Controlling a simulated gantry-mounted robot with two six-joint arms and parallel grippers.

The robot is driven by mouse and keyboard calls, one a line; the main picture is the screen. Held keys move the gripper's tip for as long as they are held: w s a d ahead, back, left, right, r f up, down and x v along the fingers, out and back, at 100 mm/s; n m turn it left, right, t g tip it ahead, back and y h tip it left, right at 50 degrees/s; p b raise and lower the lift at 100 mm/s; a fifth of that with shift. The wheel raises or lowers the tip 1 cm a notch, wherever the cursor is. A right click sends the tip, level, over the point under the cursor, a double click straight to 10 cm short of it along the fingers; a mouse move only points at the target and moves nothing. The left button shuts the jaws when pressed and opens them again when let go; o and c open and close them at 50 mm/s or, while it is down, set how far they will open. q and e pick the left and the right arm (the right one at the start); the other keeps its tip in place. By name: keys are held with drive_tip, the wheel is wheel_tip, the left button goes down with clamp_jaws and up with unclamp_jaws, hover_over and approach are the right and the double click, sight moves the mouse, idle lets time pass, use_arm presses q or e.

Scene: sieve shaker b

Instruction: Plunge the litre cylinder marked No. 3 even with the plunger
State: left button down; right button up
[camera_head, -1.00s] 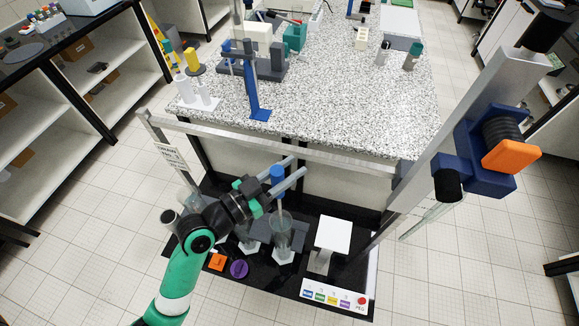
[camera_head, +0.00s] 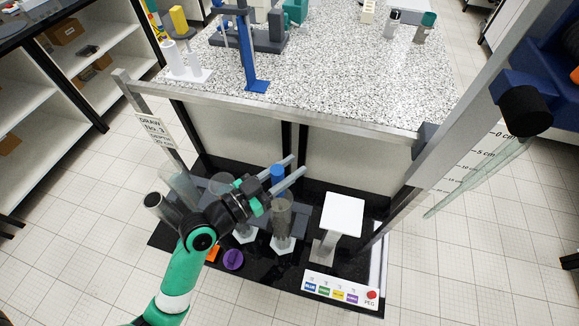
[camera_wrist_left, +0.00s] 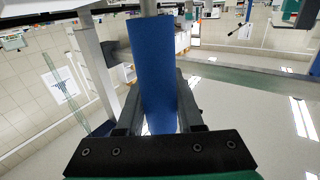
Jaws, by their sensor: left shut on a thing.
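My left gripper (camera_head: 297,166) is shut on the blue handle (camera_head: 277,172) of the plunger. The handle stands roughly upright between the fingers, and its blue grip fills the middle of the left wrist view (camera_wrist_left: 152,70). Below it is a clear cylinder (camera_head: 282,222) on a white hexagonal foot, its contents looking brownish and cloudy. The plunger goes down into this cylinder; its lower end cannot be made out. A sign (camera_head: 154,130) on the left post reads "DRAW NO. 3". I cannot read a number on the cylinder. My right gripper is not in view.
More clear cylinders stand to the left, one at the far left (camera_head: 180,183), partly hidden by my left arm. A white platform (camera_head: 342,214) stands at right. A button panel (camera_head: 338,289) is in front. A purple disc (camera_head: 233,260) lies on the black base. A metal rail (camera_head: 285,110) runs behind.

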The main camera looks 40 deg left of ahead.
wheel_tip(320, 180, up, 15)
drive_tip(key=p, duration=1.5)
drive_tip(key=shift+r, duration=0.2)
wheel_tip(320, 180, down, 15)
drive_tip(key=b, duration=1.5)
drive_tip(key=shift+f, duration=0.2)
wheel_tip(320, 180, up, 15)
drive_tip(key=p, duration=1.5)
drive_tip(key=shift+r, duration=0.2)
